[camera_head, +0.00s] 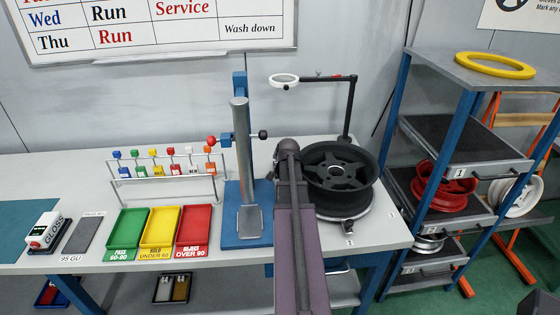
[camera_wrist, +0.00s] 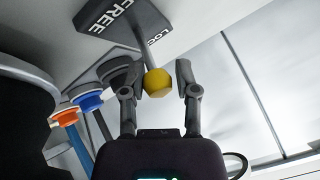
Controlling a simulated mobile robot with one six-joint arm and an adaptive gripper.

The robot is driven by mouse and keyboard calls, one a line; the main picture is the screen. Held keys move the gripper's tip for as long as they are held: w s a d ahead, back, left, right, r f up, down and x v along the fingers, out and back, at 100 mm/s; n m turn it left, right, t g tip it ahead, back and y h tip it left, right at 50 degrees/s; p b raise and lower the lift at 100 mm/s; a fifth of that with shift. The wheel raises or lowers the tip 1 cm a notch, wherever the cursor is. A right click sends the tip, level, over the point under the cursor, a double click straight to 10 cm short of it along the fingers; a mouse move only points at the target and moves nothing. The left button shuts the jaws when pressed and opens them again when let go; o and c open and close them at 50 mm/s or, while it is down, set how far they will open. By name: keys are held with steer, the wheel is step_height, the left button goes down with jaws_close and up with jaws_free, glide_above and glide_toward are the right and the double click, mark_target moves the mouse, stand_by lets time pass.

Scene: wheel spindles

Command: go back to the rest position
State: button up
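My gripper (camera_wrist: 160,78) shows in the wrist view with its two fingers apart. A yellow ball knob (camera_wrist: 158,83) on a dark stem appears between or just beyond the fingertips. It looks close to the left finger, with a small gap to the right one; contact cannot be told. A dark plate marked FREE and LOC (camera_wrist: 125,20) lies behind the knob. In the head view my arm reaches over the bench between the blue stand (camera_head: 243,228) and the black wheel (camera_head: 340,176), and hides my gripper.
The bench (camera_head: 100,160) holds a tag rack (camera_head: 165,190), green (camera_head: 126,236), yellow (camera_head: 160,228) and red (camera_head: 194,226) trays, and a gloss meter (camera_head: 45,230). A lens on a bent arm (camera_head: 350,95) rises behind the wheel. A shelf rack (camera_head: 470,75) stands right.

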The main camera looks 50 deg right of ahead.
steer(key=shift+o, duration=1)
steer(key=shift+s+d+r, duration=0.1)
steer(key=shift+s+d, duration=0.15)
